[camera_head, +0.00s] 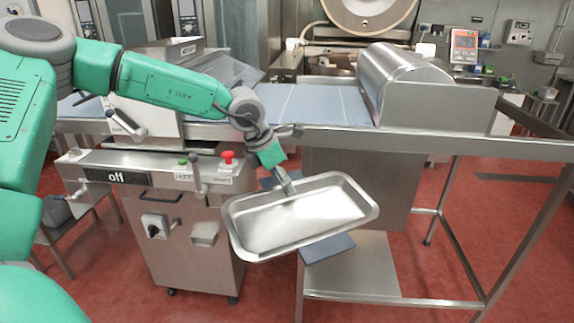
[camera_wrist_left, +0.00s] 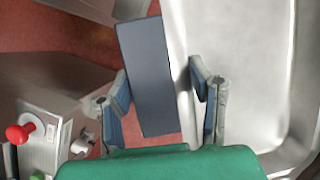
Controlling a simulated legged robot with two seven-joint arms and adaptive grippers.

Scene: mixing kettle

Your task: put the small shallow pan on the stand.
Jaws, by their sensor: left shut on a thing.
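The small shallow pan (camera_head: 300,215) is a bright rectangular metal tray with rounded corners. My left gripper (camera_head: 286,184) is shut on its far rim and holds it tilted in the air, in front of the metal table. In the left wrist view the pan (camera_wrist_left: 240,60) fills the right side, with its rim between the fingers of my left gripper (camera_wrist_left: 160,82). A flat dark grey slab (camera_head: 328,249), perhaps the top of the stand, shows below and partly behind the pan. The slab (camera_wrist_left: 147,75) also shows beyond the fingers. My right gripper is not in view.
A metal machine cabinet (camera_head: 185,235) marked "off", with a red button (camera_head: 227,157), stands left of the pan. The long metal table (camera_head: 460,145) runs behind, with a lower shelf (camera_head: 350,280) at right.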

